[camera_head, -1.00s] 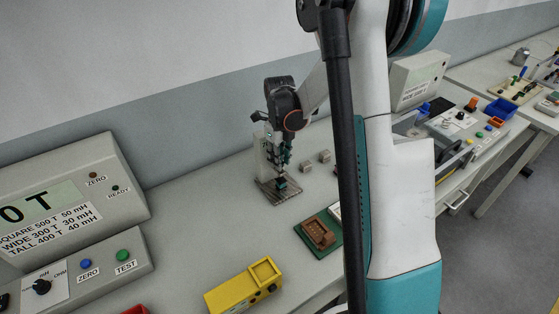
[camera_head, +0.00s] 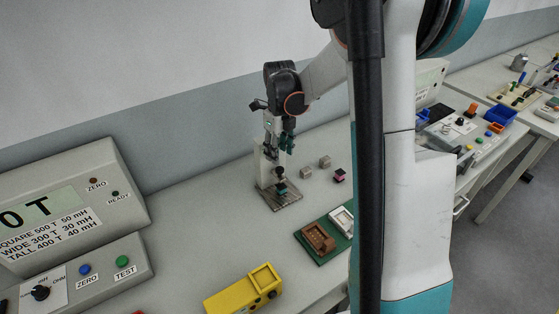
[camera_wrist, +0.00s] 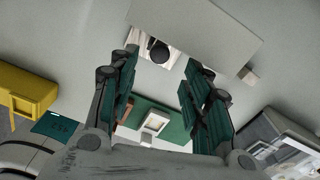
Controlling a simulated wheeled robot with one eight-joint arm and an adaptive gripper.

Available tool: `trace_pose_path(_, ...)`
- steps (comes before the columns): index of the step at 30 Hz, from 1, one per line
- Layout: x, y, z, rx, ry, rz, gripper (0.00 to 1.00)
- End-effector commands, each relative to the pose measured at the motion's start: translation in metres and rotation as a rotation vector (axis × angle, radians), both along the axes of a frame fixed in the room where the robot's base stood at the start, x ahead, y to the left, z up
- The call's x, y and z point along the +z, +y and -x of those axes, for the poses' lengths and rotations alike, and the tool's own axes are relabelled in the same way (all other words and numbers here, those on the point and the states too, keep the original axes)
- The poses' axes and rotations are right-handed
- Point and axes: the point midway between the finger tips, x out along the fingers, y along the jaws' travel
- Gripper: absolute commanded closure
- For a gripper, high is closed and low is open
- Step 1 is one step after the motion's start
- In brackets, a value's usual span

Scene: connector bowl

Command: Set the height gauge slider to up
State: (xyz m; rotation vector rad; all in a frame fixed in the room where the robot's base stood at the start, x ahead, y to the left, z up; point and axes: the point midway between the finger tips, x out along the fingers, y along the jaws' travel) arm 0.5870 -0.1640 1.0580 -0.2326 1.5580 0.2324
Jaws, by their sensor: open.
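The height gauge stands on the table near the back wall, with a pale upright post (camera_head: 265,165) on a flat grey base plate (camera_head: 290,202). A small dark knob (camera_head: 280,172) shows low in front of the post, with a teal piece (camera_head: 281,188) under it near the base. I take the knob to be part of the slider, which appears low. My gripper (camera_head: 286,147) is open and empty, pointing down just above the knob. In the wrist view my gripper (camera_wrist: 158,85) has its fingers spread wide, and a dark round knob (camera_wrist: 158,50) shows beyond them.
Small grey blocks (camera_head: 325,161) and a dark-pink piece (camera_head: 339,175) lie right of the gauge. A green board with a brown socket (camera_head: 318,238) is nearer, and a yellow fixture (camera_head: 243,290) is at the front. A tester console (camera_head: 75,215) stands at left.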

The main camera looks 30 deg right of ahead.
Motion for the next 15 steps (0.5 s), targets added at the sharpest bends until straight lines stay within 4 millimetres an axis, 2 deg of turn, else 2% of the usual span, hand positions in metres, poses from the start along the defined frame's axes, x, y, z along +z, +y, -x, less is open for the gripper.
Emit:
trace_pose_path(1, 0.011, 0.000, 0.000, 0.000, 0.000, 0.000, 0.56)
trace_pose_path(6, 0.040, 0.000, 0.000, 0.000, 0.000, 0.000, 0.56)
trace_pose_path(10, 0.055, 0.000, 0.000, 0.000, 0.000, 0.000, 0.56)
trace_pose_path(15, 0.062, 0.000, 0.000, 0.000, 0.000, 0.000, 0.56)
